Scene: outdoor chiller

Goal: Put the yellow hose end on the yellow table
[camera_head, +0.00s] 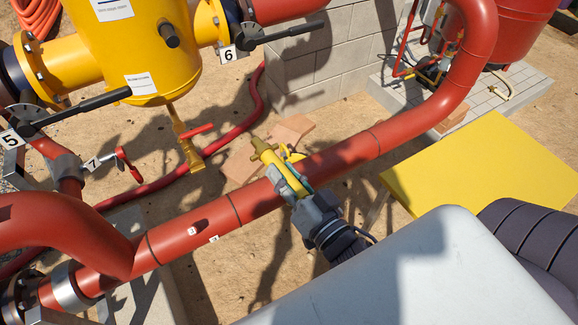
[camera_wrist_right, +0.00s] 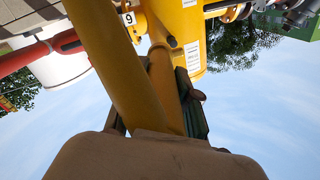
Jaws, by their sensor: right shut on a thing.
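The yellow hose end (camera_head: 265,154), with a brass-coloured coupling at its tip, sticks out of my right gripper (camera_head: 290,184) above the large red pipe. The right gripper is shut on it. In the right wrist view, yellow hose (camera_wrist_right: 160,85) runs between the dark fingers of the right gripper (camera_wrist_right: 180,103). The yellow table (camera_head: 490,165) is flat and bare where it shows, to the right of the gripper and apart from it. Its lower part is hidden behind my own body. My left gripper is not in view.
The large red pipe (camera_head: 190,232) runs diagonally beneath my right gripper and bends up between it and the back. A yellow vessel (camera_head: 140,50) with black-handled valves stands at the upper left. A grey block wall (camera_head: 335,50) stands behind. Sandy ground lies between pipe and table.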

